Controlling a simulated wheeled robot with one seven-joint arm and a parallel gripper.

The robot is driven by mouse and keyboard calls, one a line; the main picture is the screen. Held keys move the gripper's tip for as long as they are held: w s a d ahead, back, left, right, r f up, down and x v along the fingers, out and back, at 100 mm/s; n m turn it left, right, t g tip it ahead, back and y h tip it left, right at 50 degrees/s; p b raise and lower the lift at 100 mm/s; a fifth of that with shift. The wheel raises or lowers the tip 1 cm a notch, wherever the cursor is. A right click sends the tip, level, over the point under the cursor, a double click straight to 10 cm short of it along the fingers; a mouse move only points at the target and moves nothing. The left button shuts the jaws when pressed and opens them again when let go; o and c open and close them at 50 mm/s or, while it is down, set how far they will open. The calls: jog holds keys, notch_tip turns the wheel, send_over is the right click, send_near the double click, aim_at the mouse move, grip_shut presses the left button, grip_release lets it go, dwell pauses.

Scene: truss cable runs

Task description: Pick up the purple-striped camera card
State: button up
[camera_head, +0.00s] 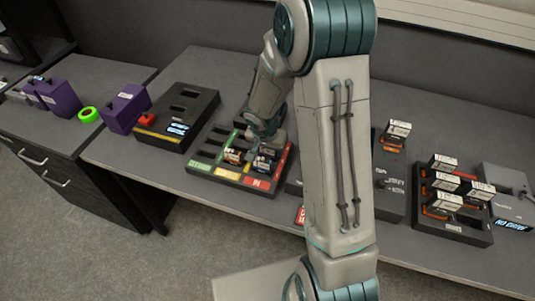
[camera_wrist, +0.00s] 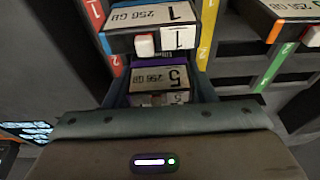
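The purple-striped camera card (camera_wrist: 157,78) sits upright in a slot of the dark sorting tray (camera_wrist: 240,51); its label reads 5 and 256 GB, with purple at its edges. My gripper (camera_wrist: 159,92) is down over this card in the wrist view, one finger on each side. I cannot tell whether the fingers press on it. A blue-striped card (camera_wrist: 152,16) labelled 1 stands just beyond it. In the head view my gripper (camera_head: 262,140) is over the tray (camera_head: 225,178), which has green, yellow and red labels; my arm hides part of it.
An orange-striped card (camera_wrist: 285,14) stands to the right in the wrist view. In the head view, a dark case (camera_head: 176,112) and purple boxes (camera_head: 125,108) are to the left. A rack of several cards (camera_head: 450,222) stands at the right. Bare desk (camera_head: 130,158) lies left of the tray.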

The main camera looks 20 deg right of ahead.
jog(key=shift+r, duration=0.1)
jog(key=shift+r, duration=0.6)
jog(key=r, duration=0.1)
jog(key=d+r, duration=0.1)
jog(key=r, duration=0.1)
jog(key=shift+r, duration=0.2)
jog(key=d+r+p, duration=0.2)
jog(key=d+r, duration=0.2)
jog(key=d, duration=0.3)
jog(key=d+r+p, duration=0.3)
jog(key=d+r, duration=0.1)
jog(key=d, duration=0.3)
jog(key=shift+s+a+f+b+x, duration=0.1)
jog(key=shift+s+b+x, duration=0.15)
jog(key=shift+b+x, duration=0.65)
jog(key=shift+s+a+f+b+x, duration=0.1)
jog(key=shift+s+b+x, duration=0.1)
jog(key=shift+b+x, duration=0.75)
jog(key=shift+s+a+b+x, duration=0.1)
jog(key=shift+s+b+x, duration=0.25)
jog(key=shift+x, duration=0.95)
jog(key=shift+f+b, duration=1.65)
jog(key=shift+b, duration=0.75)
